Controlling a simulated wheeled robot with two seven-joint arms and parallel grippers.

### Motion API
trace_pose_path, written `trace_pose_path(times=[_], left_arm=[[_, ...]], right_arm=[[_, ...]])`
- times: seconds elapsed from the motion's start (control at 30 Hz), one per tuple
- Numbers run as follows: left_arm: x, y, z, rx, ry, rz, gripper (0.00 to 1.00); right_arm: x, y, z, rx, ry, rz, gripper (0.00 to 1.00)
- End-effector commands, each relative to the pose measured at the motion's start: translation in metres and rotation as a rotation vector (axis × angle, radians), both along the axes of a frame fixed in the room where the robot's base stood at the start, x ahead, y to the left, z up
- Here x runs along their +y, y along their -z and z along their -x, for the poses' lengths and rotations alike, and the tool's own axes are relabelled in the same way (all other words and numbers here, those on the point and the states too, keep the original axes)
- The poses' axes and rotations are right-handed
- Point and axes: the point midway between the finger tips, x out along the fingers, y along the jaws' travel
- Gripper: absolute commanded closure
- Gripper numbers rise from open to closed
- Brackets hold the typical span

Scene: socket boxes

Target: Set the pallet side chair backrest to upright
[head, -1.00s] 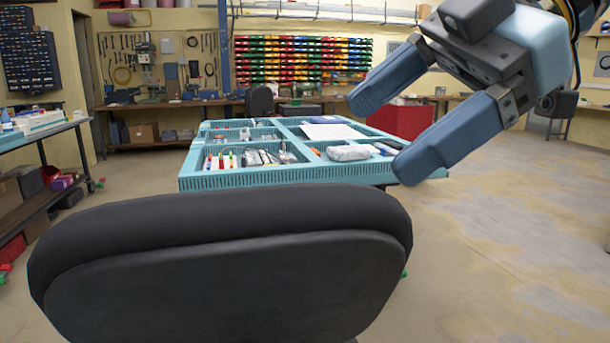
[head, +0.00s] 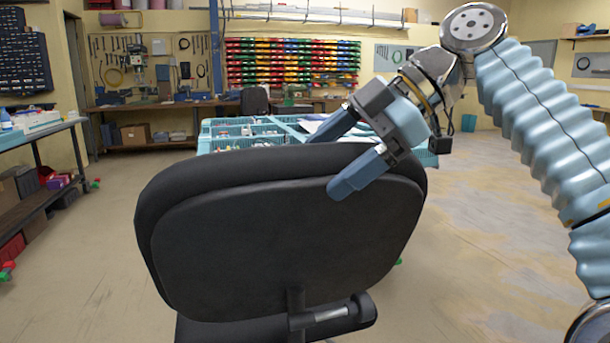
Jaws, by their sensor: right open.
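The black chair backrest (head: 280,235) stands in the middle foreground of the head view, its broad near face towards me. It looks close to upright, though its exact angle is hard to judge. A bracket with a lever (head: 332,314) joins it below, and part of the black seat (head: 230,330) shows at the bottom. My right gripper (head: 327,166) is open at the backrest's upper right edge. One finger is on the near side of the backrest and the other is beyond its top edge. I cannot tell whether either finger touches it. My left gripper is out of view.
A light-blue compartment pallet (head: 213,143) with tools stands behind the chair, partly hidden by the backrest and my right gripper. A shelf cart (head: 45,133) stands at the left. Open floor lies to the left and right of the chair.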

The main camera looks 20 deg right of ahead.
Motion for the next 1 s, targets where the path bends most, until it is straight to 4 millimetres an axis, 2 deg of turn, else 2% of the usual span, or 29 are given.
trace_pose_path(times=[0.37, 0.83, 0.87, 1.0], left_arm=[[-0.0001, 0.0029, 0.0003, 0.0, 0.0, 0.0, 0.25], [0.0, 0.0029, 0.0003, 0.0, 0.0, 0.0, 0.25], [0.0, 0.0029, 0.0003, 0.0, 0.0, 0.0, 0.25], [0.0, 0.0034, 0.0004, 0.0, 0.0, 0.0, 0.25]], right_arm=[[-0.0017, 0.0028, 0.0, -0.001, -0.002, 0.0, 0.16], [-0.0016, 0.0027, 0.0003, -0.001, -0.002, 0.0, 0.88], [-0.0016, 0.0027, 0.0003, -0.001, -0.002, 0.0, 0.91], [-0.0017, 0.0023, 0.0024, -0.001, -0.002, 0.0, 0.92]])
